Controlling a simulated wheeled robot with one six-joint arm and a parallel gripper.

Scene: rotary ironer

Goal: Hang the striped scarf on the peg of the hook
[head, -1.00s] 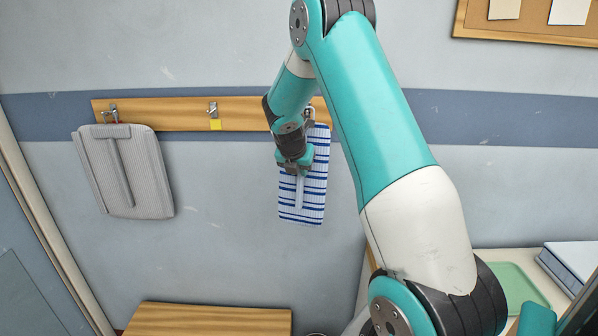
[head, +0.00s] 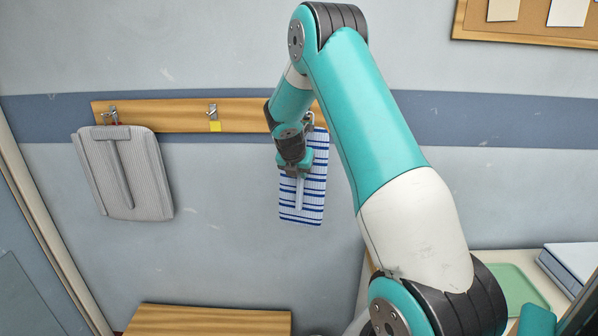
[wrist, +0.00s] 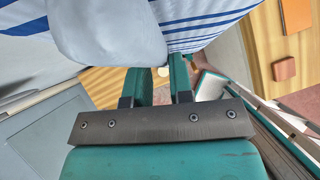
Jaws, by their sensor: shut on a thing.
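The striped scarf (head: 315,185), white with blue stripes, hangs upright against the wall under the right end of the wooden hook board (head: 165,115). My gripper (head: 294,172) is in front of its upper left part and shut on it. A metal hook (head: 309,118) shows just above the scarf's top edge, partly covered by my arm; whether the scarf is on its peg cannot be told. In the wrist view the striped cloth (wrist: 210,18) is beyond my fingers (wrist: 160,88), beside a pale rounded fold (wrist: 105,30).
A grey ribbed cloth (head: 125,172) hangs on the left hook. The middle hook (head: 212,110) is bare, with a yellow tag (head: 215,127) below it. A wooden surface (head: 205,320) is below, and a green tray (head: 515,285) stands at right. The wall between the cloths is clear.

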